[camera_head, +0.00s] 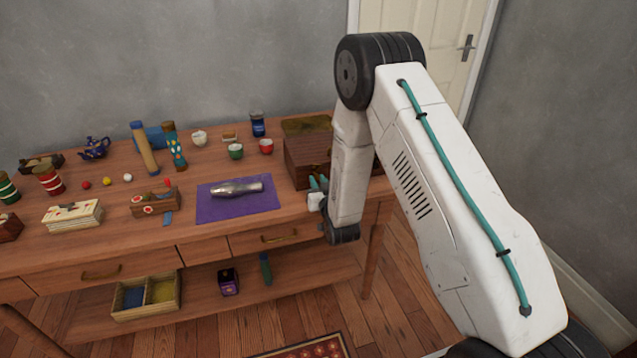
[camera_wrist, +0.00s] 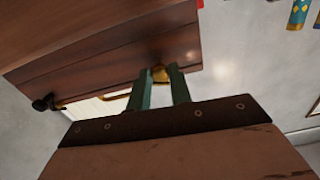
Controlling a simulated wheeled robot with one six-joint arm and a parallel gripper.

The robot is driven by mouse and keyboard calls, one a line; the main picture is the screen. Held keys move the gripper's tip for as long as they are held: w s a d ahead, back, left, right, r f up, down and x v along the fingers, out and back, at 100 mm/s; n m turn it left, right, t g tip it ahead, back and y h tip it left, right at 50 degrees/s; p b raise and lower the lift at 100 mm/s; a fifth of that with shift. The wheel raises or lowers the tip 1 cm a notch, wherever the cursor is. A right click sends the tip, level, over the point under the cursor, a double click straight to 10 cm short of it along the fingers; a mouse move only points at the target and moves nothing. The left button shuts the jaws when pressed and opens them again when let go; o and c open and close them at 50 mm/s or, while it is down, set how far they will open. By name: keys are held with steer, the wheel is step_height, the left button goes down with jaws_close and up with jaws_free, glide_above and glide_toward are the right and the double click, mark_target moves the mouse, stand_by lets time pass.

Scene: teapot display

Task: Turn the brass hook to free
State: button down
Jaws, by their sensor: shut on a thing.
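A dark wooden chest (camera_head: 303,160) stands at the right end of the table in the head view. My gripper (camera_head: 318,184), with teal fingers, is at the chest's front side. In the wrist view, the chest's reddish-brown wall (camera_wrist: 130,50) fills the upper left. My gripper (camera_wrist: 161,82) is shut on a small brass piece, which looks like the brass hook (camera_wrist: 160,73), at the chest's wall. The fingers hide most of the hook, so I cannot tell its turn. My arm hides the right part of the chest in the head view.
A purple cloth (camera_head: 240,208) with a silver cylinder (camera_head: 237,188) lies left of my gripper. A green cup (camera_head: 236,151), a red cup (camera_head: 266,146) and a dark blue jar (camera_head: 258,124) stand behind.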

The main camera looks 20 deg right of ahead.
steer(key=m, duration=0.6)
steer(key=shift+m, duration=0.3)
steer(key=m, duration=0.5)
steer(key=shift+m, duration=0.4)
steer(key=c, duration=1.3)
jaws_free()
steer(key=shift+d, duration=0.1)
steer(key=s, duration=0.8)
